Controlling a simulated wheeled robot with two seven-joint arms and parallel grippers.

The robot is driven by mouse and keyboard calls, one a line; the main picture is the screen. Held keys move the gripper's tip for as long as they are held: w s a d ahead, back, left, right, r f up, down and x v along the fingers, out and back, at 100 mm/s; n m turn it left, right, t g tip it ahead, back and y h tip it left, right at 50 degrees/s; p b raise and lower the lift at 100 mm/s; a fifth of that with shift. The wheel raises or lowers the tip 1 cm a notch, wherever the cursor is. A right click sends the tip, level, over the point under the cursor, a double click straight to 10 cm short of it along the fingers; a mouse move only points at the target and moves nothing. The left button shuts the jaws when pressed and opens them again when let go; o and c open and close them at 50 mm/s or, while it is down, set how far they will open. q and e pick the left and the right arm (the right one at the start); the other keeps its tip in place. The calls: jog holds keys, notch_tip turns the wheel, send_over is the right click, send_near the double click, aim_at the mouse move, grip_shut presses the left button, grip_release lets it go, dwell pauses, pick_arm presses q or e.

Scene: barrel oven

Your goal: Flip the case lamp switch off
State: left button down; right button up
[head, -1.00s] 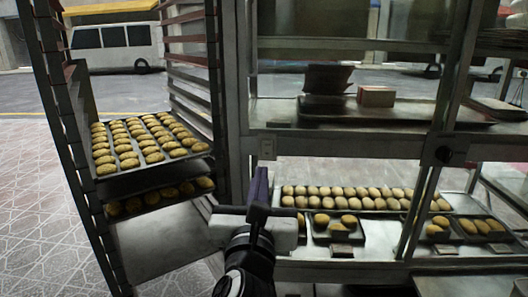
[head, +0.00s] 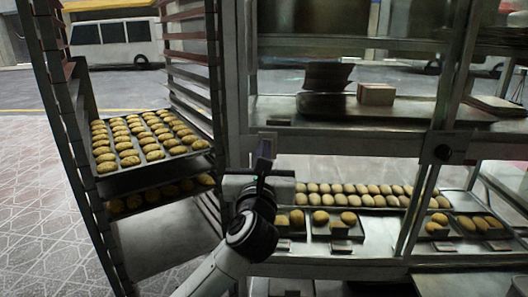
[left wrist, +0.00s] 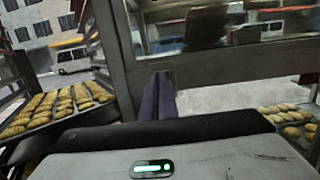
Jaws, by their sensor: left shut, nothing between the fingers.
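The glass display case (head: 350,143) has a metal frame, and pastries stand on its lower shelf. A small pale block (head: 266,136), perhaps the lamp switch, is on the case's left front frame. My left gripper (head: 264,150) is shut and empty, its fingertips right at this block and partly covering it. I cannot tell whether they touch it. In the left wrist view the shut purple fingers (left wrist: 160,90) point at the metal frame (left wrist: 230,70). The switch's position is too small and covered to read. My right gripper is not in view.
A rack (head: 55,130) with trays of cookies (head: 150,140) stands close on the left. The case's lower shelf holds small black trays (head: 338,230) of pastries.

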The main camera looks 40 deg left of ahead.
pick_arm(q)
jog(key=shift+w+a+r+p, duration=0.1)
jog(key=shift+r+p, duration=0.25)
jog(key=shift+p, duration=0.2)
jog(key=shift+w+a+r+p, duration=0.1)
jog(key=shift+r+p, duration=0.25)
jog(key=shift+p, duration=0.2)
jog(key=shift+r+p, duration=0.1)
jog(key=shift+p, duration=0.2)
jog(key=r+v, duration=0.1)
jog(key=v, duration=1.3)
jog(key=shift+d+r, duration=0.2)
jog(key=shift+r, duration=0.55)
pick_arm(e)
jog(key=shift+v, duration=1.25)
pick_arm(q)
jog(key=shift+s, duration=0.1)
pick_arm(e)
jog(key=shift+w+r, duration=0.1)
